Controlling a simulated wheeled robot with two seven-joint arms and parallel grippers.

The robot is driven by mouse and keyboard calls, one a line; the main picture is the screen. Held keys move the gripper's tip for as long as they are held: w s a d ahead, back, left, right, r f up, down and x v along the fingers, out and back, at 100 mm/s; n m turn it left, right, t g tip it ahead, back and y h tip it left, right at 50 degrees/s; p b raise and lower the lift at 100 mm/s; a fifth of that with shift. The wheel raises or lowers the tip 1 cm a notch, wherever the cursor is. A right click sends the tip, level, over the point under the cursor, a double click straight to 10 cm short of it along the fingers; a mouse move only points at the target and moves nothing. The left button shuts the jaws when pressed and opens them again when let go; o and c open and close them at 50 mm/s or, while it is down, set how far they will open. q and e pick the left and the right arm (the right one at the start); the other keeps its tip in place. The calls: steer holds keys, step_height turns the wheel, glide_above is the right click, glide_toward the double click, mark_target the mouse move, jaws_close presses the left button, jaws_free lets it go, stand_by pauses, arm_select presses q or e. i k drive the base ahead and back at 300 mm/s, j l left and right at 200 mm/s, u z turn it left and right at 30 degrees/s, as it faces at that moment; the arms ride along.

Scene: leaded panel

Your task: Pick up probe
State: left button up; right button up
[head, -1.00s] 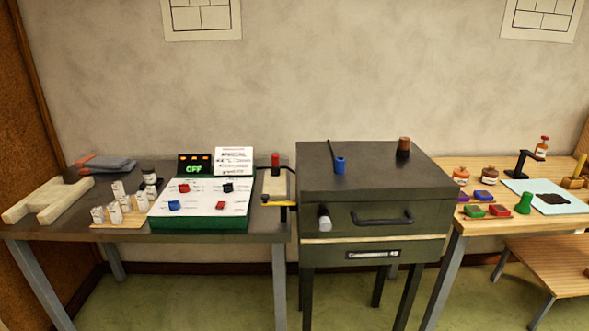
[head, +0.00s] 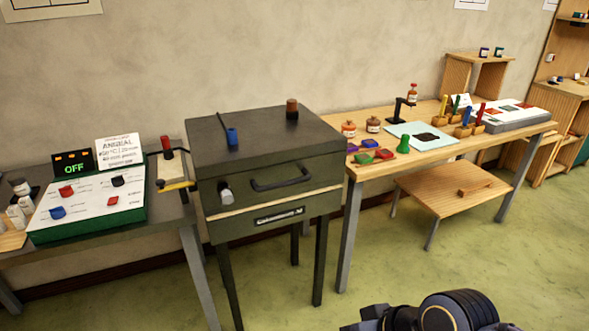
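A thin dark rod with a blue handle (head: 232,137), which looks like the probe, lies on top of the dark kiln-like box (head: 265,125). The blue end is toward the front and the rod runs back and left. Nothing holds it. A dark rounded part of my own arm shows at the bottom right of the head view, well away from the box. No fingertips of either gripper are visible.
A brown knob (head: 292,109) stands on the box top, and a black handle (head: 283,178) is on its front. A control panel (head: 92,200) reading OFF stands left. A wooden bench (head: 450,147) with tools stands right. Green floor (head: 385,265) is open in front.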

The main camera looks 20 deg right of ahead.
mark_target(164, 140)
steer(key=i+j+z, duration=0.15)
steer(key=i+z, duration=0.3)
steer(key=i, duration=0.25)
steer(key=i+z, duration=0.15)
steer(key=i, duration=0.25)
steer(key=i+j+z, duration=0.2)
steer(key=i, duration=0.2)
steer(key=i+j+z, duration=0.15)
steer(key=i, duration=0.25)
